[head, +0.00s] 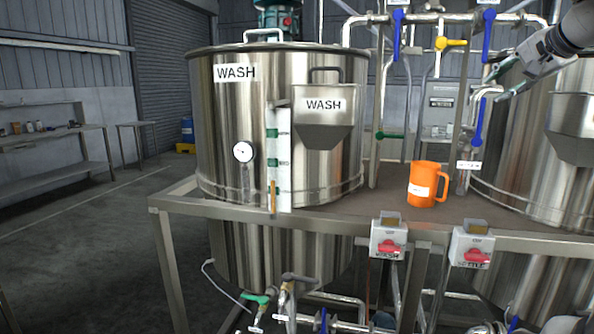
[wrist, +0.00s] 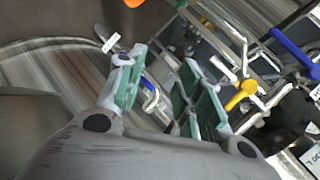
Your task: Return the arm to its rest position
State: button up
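My gripper (head: 494,88) is at the upper right in the head view, at the end of my arm, in front of the right-hand tank and beside the pipes. In the wrist view, its two green-padded fingers (wrist: 160,62) stand apart with nothing held between them. Whether a fingertip touches a pipe or the tank cannot be told.
An orange jug (head: 422,185) stands on the platform (head: 385,205) between the WASH tank (head: 225,130) and the right tank (head: 510,140). Blue valve handles (head: 477,122) and a yellow one (head: 451,43) are near my gripper. Open floor (head: 80,220) lies left.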

jog(key=s+a+f+n+g, duration=0.2)
jog(key=s+a+f+n, duration=0.2)
jog(key=s+f, duration=0.4)
jog(key=s+a+f+n+g, duration=0.3)
jog(key=s+a+f+n, duration=0.1)
jog(key=s+f, duration=0.4)
jog(key=s+a+f+n+g, duration=0.2)
jog(key=s+a+f+n, duration=0.3)
jog(key=s+f, duration=0.3)
jog(key=shift+s+f+g+h, duration=0.25)
jog(key=shift+f+g+h, duration=0.05)
jog(key=shift+f, duration=0.65)
